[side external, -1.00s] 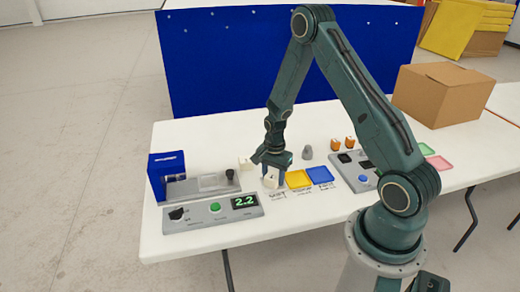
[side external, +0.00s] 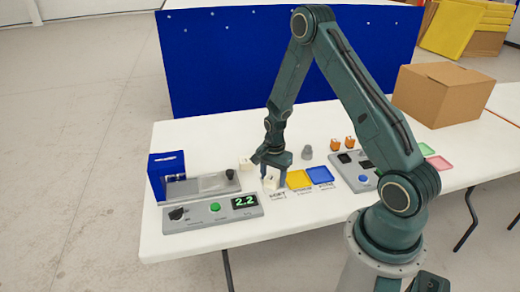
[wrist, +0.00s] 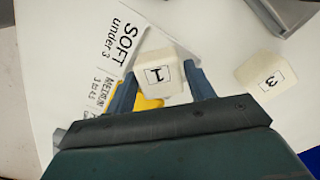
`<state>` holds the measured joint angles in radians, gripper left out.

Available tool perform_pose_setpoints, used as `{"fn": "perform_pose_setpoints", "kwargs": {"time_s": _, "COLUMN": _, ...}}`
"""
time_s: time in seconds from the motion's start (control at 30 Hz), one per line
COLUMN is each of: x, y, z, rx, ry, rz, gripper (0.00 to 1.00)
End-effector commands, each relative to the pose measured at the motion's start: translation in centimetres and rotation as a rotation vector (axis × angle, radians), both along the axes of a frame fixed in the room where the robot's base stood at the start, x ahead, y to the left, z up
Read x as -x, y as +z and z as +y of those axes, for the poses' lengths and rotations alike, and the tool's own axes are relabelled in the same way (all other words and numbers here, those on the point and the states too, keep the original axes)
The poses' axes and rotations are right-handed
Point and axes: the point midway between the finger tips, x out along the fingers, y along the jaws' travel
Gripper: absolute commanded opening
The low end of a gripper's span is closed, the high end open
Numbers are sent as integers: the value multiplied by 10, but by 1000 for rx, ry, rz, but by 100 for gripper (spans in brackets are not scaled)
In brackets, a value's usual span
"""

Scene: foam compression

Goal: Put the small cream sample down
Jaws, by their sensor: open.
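The small cream sample (side external: 272,182), a block with a label reading 1, stands beside the yellow tray in the side view. In the wrist view the sample (wrist: 160,76) sits between my two fingers, next to the card reading "SOFT under 3" (wrist: 117,32). My gripper (side external: 273,178) is open around it, low over the table. In the wrist view my gripper (wrist: 163,86) shows a finger on each side of the sample, with a narrow gap visible. What lies under the sample is largely hidden.
A second cream block (wrist: 265,80), labelled 3, stands to the right in the wrist view. The yellow tray (side external: 299,180) and blue tray (side external: 320,175) lie beside my gripper. A grey panel (side external: 212,212) with a display reading 2.2 is at front left. A grey weight (side external: 307,153) stands behind.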

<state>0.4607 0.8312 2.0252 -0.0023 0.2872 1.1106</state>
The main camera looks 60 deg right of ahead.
Motion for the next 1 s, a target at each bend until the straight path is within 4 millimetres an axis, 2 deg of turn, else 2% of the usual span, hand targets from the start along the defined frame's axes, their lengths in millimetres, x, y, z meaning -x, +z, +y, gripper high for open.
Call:
{"fn": "perform_pose_setpoints", "kwargs": {"time_s": 0.27, "x": -1, "y": 23, "z": 0, "rx": 2, "ry": 0, "rz": -2, "gripper": 54}}
{"fn": "perform_pose_setpoints", "kwargs": {"time_s": 0.8, "x": -1, "y": 96, "z": 0, "rx": 4, "ry": 0, "rz": -4, "gripper": 54}}
{"fn": "perform_pose_setpoints", "kwargs": {"time_s": 1.0, "x": 0, "y": 114, "z": 0, "rx": 4, "ry": 0, "rz": -2, "gripper": 54}}
